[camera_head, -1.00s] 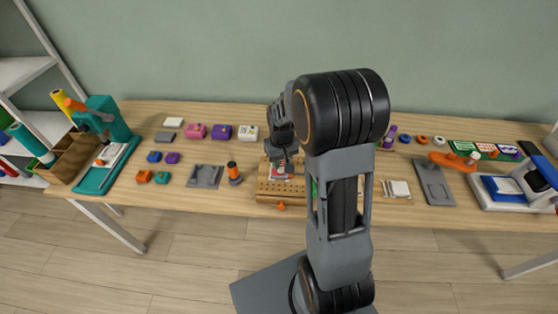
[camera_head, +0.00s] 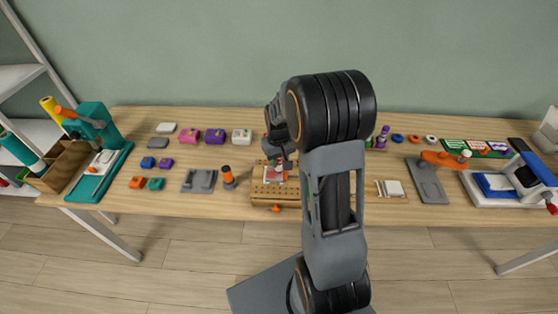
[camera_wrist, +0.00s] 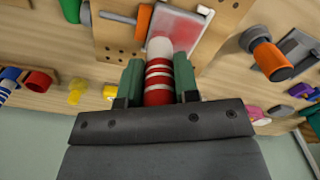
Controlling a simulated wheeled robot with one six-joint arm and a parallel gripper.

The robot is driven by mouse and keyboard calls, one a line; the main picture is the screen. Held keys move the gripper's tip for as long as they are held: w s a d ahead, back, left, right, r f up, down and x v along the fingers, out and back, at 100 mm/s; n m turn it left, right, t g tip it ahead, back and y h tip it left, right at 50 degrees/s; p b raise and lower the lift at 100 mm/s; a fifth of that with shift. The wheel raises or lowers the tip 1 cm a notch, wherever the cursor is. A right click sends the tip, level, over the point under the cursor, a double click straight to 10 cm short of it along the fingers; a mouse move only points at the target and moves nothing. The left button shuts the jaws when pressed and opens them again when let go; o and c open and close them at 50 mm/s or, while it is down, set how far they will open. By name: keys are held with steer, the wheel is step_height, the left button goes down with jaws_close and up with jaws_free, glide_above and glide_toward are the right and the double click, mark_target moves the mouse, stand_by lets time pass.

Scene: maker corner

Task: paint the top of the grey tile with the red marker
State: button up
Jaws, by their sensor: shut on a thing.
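My gripper (camera_wrist: 159,85) is shut on the red marker (camera_wrist: 158,70), which has white bands and a pale tip pointing at the work. The tile (camera_wrist: 205,38) is pale grey with a blurry red patch over much of its visible face. It lies in the drilled wooden block (camera_wrist: 112,35). In the head view the tile (camera_head: 270,176) shows red and pale areas, on the wooden block (camera_head: 262,198), below my gripper (camera_head: 278,160). The marker tip is at the tile's near left edge in the wrist view; I cannot tell whether it touches. My arm hides part of the block.
An orange-and-black knobbed tool (camera_head: 228,177) and a grey plate (camera_head: 200,181) stand left of the block. A white square on a small board (camera_head: 392,188) and a grey stand with an orange arm (camera_head: 427,180) are to the right.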

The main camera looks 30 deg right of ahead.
steer(key=shift+w+d, duration=0.15)
steer(key=shift+w, duration=0.45)
steer(key=shift+w+a, duration=0.3)
steer(key=shift+a, duration=0.35)
steer(key=shift+a, duration=0.1)
steer(key=shift+w+a, duration=0.2)
steer(key=shift+a, duration=0.35)
steer(key=shift+s+a, duration=0.1)
steer(key=shift+s, duration=0.05)
steer(key=shift+s+a, duration=0.25)
steer(key=shift+s, duration=0.3)
steer(key=shift+s, duration=0.1)
